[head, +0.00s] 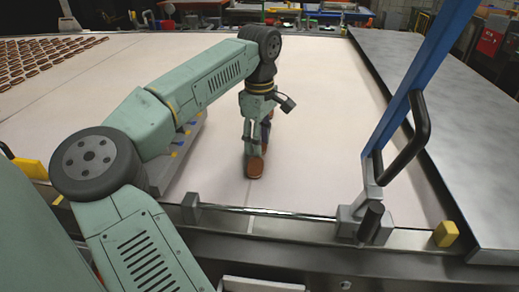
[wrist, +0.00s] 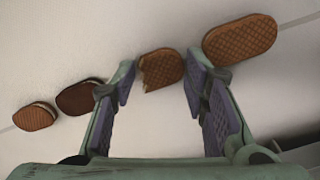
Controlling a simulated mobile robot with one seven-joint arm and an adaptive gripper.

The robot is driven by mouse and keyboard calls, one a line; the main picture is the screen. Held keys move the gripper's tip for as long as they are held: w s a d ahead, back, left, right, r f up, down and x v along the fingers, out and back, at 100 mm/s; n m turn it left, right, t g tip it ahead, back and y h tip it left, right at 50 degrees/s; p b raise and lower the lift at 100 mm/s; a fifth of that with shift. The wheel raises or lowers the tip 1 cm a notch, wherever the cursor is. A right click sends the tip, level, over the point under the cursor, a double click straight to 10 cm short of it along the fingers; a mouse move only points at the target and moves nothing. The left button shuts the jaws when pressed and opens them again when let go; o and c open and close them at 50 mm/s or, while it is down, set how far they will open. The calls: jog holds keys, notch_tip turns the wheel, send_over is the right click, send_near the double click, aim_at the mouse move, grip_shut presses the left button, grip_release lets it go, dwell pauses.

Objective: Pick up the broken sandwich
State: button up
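The broken sandwich (wrist: 162,68) is a brown waffle-patterned oval with a jagged, bitten-looking left end. It lies on the pale surface and shows between the two fingers of my gripper (wrist: 160,80) in the wrist view. The fingers stand apart, one to each side of it, with visible gaps. In the head view my gripper (head: 257,138) points down over the pale belt. A brown sandwich (head: 256,168) shows just in front of the fingers; I cannot tell there which one it is.
A whole sandwich (wrist: 240,40) lies close to the right finger. A dark sandwich (wrist: 80,97) lies by the left finger, with another sandwich (wrist: 35,117) further left. Many sandwiches (head: 38,60) lie in rows at the far left. A blue post (head: 420,85) stands at the right edge of the belt (head: 330,120).

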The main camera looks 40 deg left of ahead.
jog(key=c, duration=0.3)
jog(key=shift+r, duration=0.1)
